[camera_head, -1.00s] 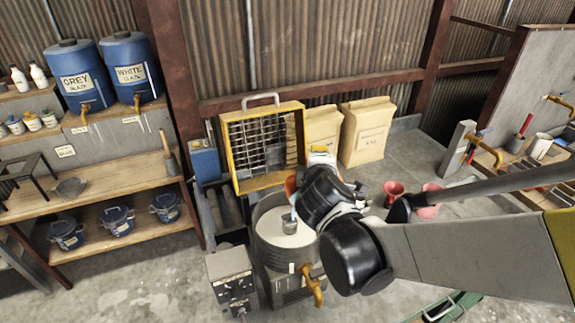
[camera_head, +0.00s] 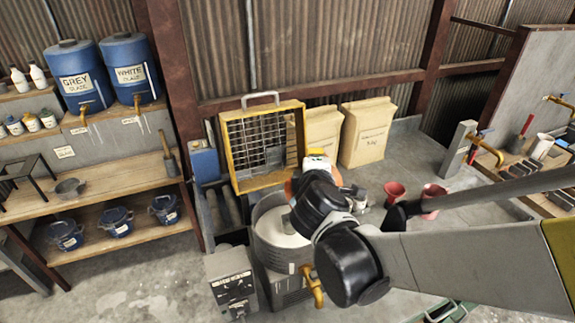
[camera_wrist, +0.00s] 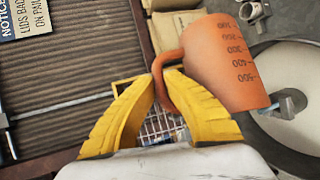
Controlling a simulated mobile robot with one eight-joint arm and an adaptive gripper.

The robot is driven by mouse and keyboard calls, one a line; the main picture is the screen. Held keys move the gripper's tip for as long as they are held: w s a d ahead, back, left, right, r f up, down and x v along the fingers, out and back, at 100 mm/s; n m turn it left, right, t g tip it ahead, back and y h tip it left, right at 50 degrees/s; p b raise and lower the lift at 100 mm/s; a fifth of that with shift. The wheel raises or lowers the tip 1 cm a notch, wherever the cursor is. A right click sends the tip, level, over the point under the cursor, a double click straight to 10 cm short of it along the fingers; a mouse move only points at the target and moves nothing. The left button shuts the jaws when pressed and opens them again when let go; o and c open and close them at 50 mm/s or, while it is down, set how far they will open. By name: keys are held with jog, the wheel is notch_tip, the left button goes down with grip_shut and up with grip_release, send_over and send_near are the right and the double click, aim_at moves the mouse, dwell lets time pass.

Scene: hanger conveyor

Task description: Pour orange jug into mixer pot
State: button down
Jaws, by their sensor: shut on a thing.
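My gripper (camera_wrist: 167,88) is shut on the handle of the orange jug (camera_wrist: 226,62), with its yellow fingers on either side. The jug has dark volume marks. The mixer pot (camera_head: 262,262) is a grey metal drum with pale contents, below my gripper. In the wrist view, the pot's rim (camera_wrist: 262,138) curves at the right, and the jug overlaps it in the picture. I cannot see the jug's mouth or any stream, or tell its exact tilt.
A yellow-framed grid guard (camera_head: 235,152) stands raised behind the pot. A grey control box (camera_head: 229,283) and a brass tap (camera_head: 312,286) are at its front. Paper sacks (camera_head: 366,132) stand behind, and red cups (camera_head: 394,193) sit on the bench at right.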

jog(key=shift+s+a+f+t+b, duration=0.2)
jog(key=shift+s+a+t+b, duration=0.15)
jog(key=shift+b, duration=0.3)
dwell(0.5)
jog(key=shift+s+a+n+h+b, duration=0.1)
jog(key=shift+a+n+h+b, duration=0.2)
jog(key=shift+n+b, duration=0.1)
jog(key=shift+s+a+t+b, duration=0.2)
jog(key=shift+t+b, duration=0.05)
jog(key=shift+b, duration=0.1)
dwell(0.5)
jog(key=shift+s+a+r+n+t+b, duration=0.2)
jog(key=shift+s+a+n+t+b, duration=0.1)
jog(key=shift+s+a+n+b, duration=0.1)
jog(key=w+d+p, duration=0.1)
jog(key=p, duration=0.1)
jog(key=w+d+r+m+g+p, duration=0.1)
jog(key=w+d+m+g+p, duration=0.1)
jog(key=d+p, duration=0.1)
jog(key=shift+w+r+y+p, duration=0.1)
jog(key=shift+r+y+p, duration=0.2)
jog(key=shift+y, duration=0.1)
jog(key=shift+w+d+m+g+p, duration=0.35)
jog(key=shift+w+g+p, duration=0.1)
jog(key=shift+g, duration=0.15)
jog(key=shift+f+y, duration=0.2)
jog(key=shift+y, duration=0.1)
